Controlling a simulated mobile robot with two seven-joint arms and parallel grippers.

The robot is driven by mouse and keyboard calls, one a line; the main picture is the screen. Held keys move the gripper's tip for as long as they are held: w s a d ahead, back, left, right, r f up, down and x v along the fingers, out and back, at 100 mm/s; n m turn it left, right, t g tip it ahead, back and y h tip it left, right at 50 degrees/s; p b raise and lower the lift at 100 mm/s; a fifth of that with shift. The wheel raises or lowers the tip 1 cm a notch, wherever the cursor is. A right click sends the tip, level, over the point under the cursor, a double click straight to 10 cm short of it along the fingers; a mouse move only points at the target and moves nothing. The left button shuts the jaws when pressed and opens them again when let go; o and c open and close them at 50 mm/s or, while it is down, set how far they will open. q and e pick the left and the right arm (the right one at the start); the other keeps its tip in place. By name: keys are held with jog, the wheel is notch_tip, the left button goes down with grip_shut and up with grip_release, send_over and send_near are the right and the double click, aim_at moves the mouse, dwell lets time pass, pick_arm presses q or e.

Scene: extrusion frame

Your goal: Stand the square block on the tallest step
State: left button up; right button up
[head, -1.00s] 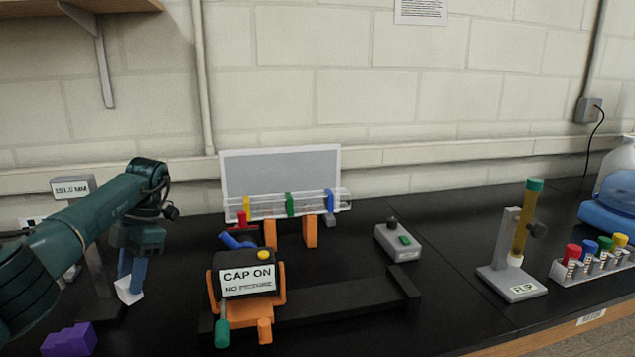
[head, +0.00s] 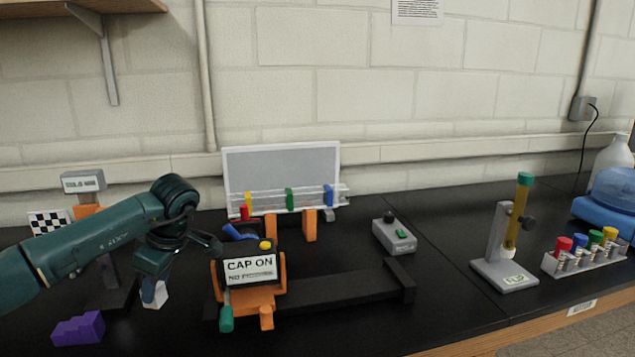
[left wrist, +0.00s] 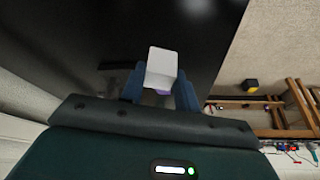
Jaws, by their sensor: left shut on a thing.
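A white square block (head: 156,294) is held between the fingertips of my left gripper (head: 153,287), low over the black bench. The block also shows in the left wrist view (left wrist: 162,62), between the two blue fingers. The purple stepped piece (head: 80,328) sits on the bench to the left of the gripper in the head view, with its higher end at the right. The block is apart from it, and nothing stands on the steps. My right gripper is in neither view.
A black post stand with a grey label box (head: 83,182) is behind the arm. A grey control box (head: 394,236) stands farther right.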

pick_arm(q)
jog(key=s+d+f+m+t+h, duration=0.1)
jog(key=s+d+m+t+h, duration=0.1)
jog(key=s+d+m, duration=0.5)
jog(key=s+d+f+m+t+h, duration=0.1)
jog(key=s+d+m+t+h, duration=0.15)
jog(key=s+m, duration=0.7)
jog(key=shift+g, duration=0.35)
jog(key=f, duration=0.1)
jog(key=s+f, duration=0.1)
jog(key=f, duration=0.1)
jog(key=d+f, duration=0.1)
jog(key=shift+s+f, duration=0.2)
jog(key=shift+s, duration=0.1)
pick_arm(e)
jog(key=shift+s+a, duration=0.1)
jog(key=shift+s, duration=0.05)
pick_arm(q)
jog(key=shift+w+a+r, duration=0.1)
